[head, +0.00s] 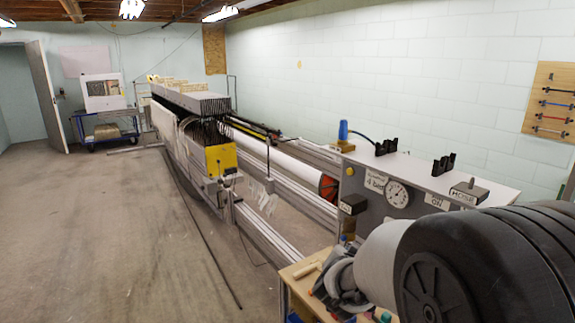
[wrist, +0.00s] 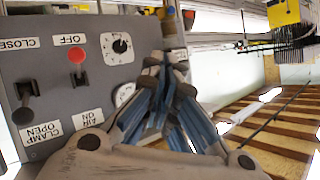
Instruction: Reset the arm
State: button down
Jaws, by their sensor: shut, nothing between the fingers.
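My gripper (wrist: 166,66) shows in the wrist view with its blue-padded fingers together and nothing between them. It is in front of the right side of a grey control panel (wrist: 55,60). In the head view the arm covers the lower right, and part of my gripper (head: 335,287) shows low beside a wooden bench top; the fingertips are hard to make out there. The panel carries a black clamp lever (wrist: 28,100), a red-knobbed air lever (wrist: 77,62) and a dial (wrist: 120,46). No contact between fingers and panel can be made out.
In the head view, a gauge (head: 397,193) and a blue-capped part (head: 343,131) sit on the machine at right. The long warp machine with a yellow end plate (head: 220,158) runs back left. A wooden bench (head: 300,272) is below. The floor (head: 100,230) at left is clear.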

jog(key=s+a+r+n+g+y, duration=0.1)
jog(key=s+a+r+n+y, duration=0.2)
jog(key=s, duration=0.4)
jog(key=s+a+r+n+g+y, duration=0.2)
jog(key=s+a+r+n+y, duration=0.15)
jog(key=s, duration=0.45)
jog(key=s+d+f+n+g+h, duration=0.1)
jog(key=s+d+g, duration=0.1)
jog(key=s, duration=0.9)
jog(key=s+d+f+n+g+h, duration=0.1)
jog(key=s+d+f+g, duration=0.1)
jog(key=s, duration=0.9)
jog(key=shift+s+d+f+g, duration=0.2)
jog(key=shift+s+f+g, duration=0.1)
jog(key=shift+g, duration=0.1)
jog(key=shift+w+h, duration=0.1)
jog(key=shift+h, duration=0.15)
